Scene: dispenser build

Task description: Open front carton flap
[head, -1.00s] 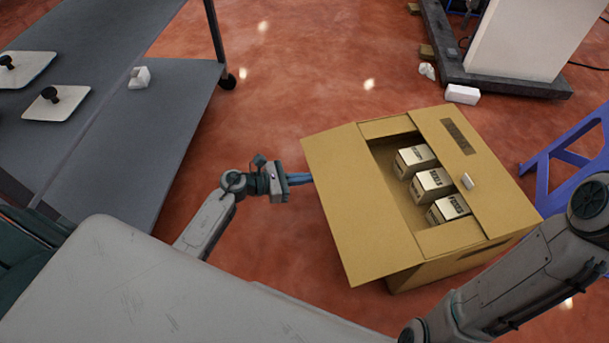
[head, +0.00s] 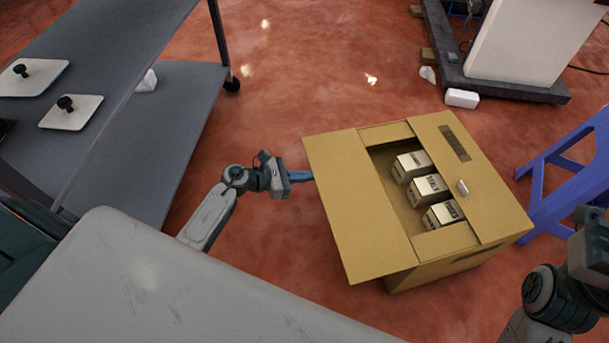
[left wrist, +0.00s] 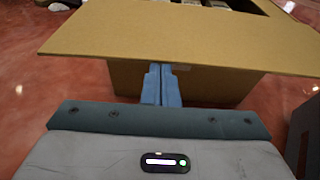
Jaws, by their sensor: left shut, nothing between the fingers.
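The carton (head: 450,262) stands on the red floor, its top partly open, with several small boxes (head: 428,190) inside. One wide flap (head: 352,210) is folded outward on the side toward my left gripper. The opposite flap (head: 470,165) lies over the far part of the top. My left gripper (head: 308,176) is shut and empty, its blue fingertips by the outer edge of the outward flap. In the left wrist view the fingers (left wrist: 161,85) point at the carton, with their tips at or under the flap (left wrist: 190,38); contact is unclear.
A grey shelved cart (head: 185,120) with white plates (head: 70,112) stands at the left. A blue stand (head: 560,165) is close to the carton's right side. A white panel on a dark base (head: 510,88) stands at the back. Open floor lies behind the carton.

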